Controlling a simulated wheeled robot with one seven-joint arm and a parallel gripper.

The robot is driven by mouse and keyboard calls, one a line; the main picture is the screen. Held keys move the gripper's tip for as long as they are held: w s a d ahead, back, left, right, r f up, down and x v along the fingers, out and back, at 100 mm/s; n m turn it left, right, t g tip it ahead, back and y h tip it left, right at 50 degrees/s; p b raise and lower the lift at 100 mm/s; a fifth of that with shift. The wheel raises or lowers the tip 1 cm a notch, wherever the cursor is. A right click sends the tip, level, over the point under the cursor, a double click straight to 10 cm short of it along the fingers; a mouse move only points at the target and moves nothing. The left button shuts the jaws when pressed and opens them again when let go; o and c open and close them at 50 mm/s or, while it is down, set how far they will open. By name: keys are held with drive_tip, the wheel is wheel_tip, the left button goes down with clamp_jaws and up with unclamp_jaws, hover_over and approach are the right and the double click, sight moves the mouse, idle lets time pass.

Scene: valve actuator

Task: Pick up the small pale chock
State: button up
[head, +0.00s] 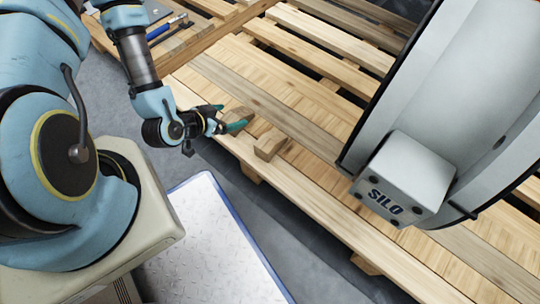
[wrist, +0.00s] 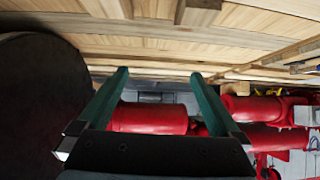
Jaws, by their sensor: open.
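One pale block (head: 269,144) lies just right of and below the fingers. My gripper (head: 230,117) is open and appears empty, close to both blocks. In the wrist view, the green fingers (wrist: 160,78) are spread apart with nothing gripped, and a block (wrist: 198,11) shows at the top edge.
The wooden pallet (head: 330,193) has open gaps between slats. A large grey valve body marked SILO (head: 390,195) stands at the right. A blue-handled tool (head: 165,28) lies at the upper left. Red piping (wrist: 150,118) shows in the wrist view beyond the fingers.

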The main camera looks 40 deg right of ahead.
sight(269, 142)
drive_tip(key=s+f+h+b, duration=0.1)
drive_tip(key=s+f+b, duration=0.1)
drive_tip(key=s+f, duration=0.1)
drive_tip(key=s+f+h+b, duration=0.1)
drive_tip(key=s+f+b, duration=0.1)
drive_tip(key=s+f, duration=0.1)
drive_tip(key=s+f+t+h+b, duration=0.1)
drive_tip(key=s+f+b, duration=0.1)
drive_tip(key=s+f, duration=0.2)
drive_tip(key=shift+d+f+b, duration=0.25)
drive_tip(key=shift+d+b, duration=0.1)
drive_tip(key=shift+d, duration=0.05)
drive_tip(key=b+x, duration=0.1)
drive_tip(key=x, duration=0.4)
drive_tip(key=shift+r, duration=0.1)
drive_tip(key=b+x, duration=0.3)
drive_tip(key=x, duration=0.2)
drive_tip(key=shift+w+d, duration=0.1)
drive_tip(key=shift+w, duration=0.05)
drive_tip(key=c, duration=1.5)
wheel_tip(269, 142, up, 10)
drive_tip(key=p, duration=0.4)
